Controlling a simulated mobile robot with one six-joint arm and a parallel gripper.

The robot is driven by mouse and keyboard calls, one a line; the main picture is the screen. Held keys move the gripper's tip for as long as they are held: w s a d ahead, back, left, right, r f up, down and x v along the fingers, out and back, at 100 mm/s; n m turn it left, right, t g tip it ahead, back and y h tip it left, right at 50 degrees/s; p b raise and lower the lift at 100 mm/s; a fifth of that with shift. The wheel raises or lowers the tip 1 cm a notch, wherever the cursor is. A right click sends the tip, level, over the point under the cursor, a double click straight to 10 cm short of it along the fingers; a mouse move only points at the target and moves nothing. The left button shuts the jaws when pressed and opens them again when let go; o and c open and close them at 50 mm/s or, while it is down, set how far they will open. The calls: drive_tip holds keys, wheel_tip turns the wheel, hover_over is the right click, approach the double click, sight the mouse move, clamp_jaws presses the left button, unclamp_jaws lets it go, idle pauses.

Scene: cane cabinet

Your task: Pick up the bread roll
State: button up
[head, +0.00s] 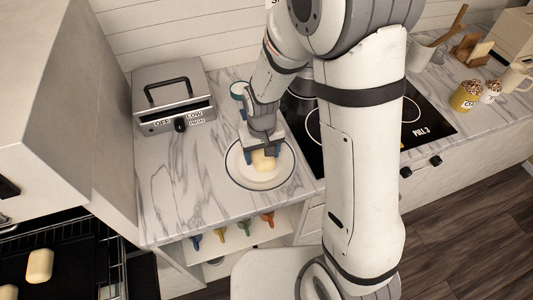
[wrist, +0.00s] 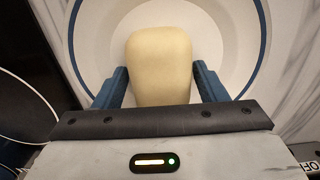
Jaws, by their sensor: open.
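A pale yellow bread roll (head: 263,162) lies on a white plate with a dark blue rim (head: 236,171) on the marble counter. The roll also shows in the wrist view (wrist: 159,66), and the plate is behind it (wrist: 215,22). My gripper (head: 264,156) is over the plate, pointing down at the roll. In the wrist view my gripper's blue fingers (wrist: 159,85) stand on either side of the roll, with a small gap at each side. The gripper is open. The roll's near end is hidden by the gripper body.
A grey grill (head: 174,97) stands left of the plate, and a black cooktop (head: 420,120) lies to the right. The counter left of the plate is clear.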

drive_tip(key=c, duration=0.7)
drive_tip(key=shift+r, duration=0.1)
drive_tip(key=shift+c, duration=0.2)
